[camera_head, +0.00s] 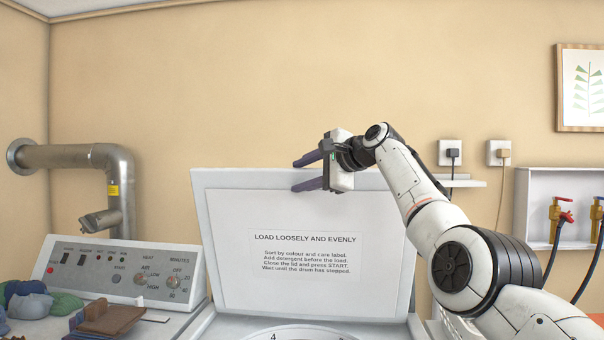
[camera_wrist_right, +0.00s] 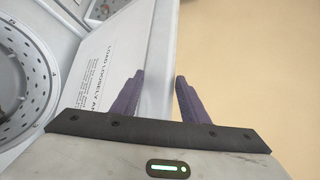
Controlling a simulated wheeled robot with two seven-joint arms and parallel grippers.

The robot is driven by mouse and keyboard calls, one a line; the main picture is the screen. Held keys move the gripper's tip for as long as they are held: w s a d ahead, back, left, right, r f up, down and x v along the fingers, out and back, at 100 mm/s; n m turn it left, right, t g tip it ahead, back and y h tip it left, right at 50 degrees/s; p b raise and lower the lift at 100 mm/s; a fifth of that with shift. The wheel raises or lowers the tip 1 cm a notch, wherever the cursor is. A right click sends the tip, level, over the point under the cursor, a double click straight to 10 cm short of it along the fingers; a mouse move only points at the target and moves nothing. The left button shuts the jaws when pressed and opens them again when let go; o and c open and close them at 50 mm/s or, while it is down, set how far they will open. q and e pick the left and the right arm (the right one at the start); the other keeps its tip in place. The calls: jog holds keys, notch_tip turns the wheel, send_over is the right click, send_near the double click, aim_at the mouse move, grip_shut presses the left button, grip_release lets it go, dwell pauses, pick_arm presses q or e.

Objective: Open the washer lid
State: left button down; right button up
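The washer lid (camera_head: 222,230) stands upright at the back of the washer, its inner face with a printed label toward me. The lid also shows in the right wrist view (camera_wrist_right: 101,75), with the drum opening (camera_wrist_right: 25,85) to its left. My right gripper (camera_head: 300,173) is at the lid's top edge, right of its middle. Its two dark purple fingers are apart, one on each side of the lid's edge in the right wrist view (camera_wrist_right: 157,85). I cannot tell whether they touch the lid. My left gripper is not in view.
A metal duct (camera_head: 75,157) is on the left wall. Outlets, a shelf and a tap box (camera_head: 535,205) are at the right.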

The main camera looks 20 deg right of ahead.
jog(key=shift+f, duration=0.45)
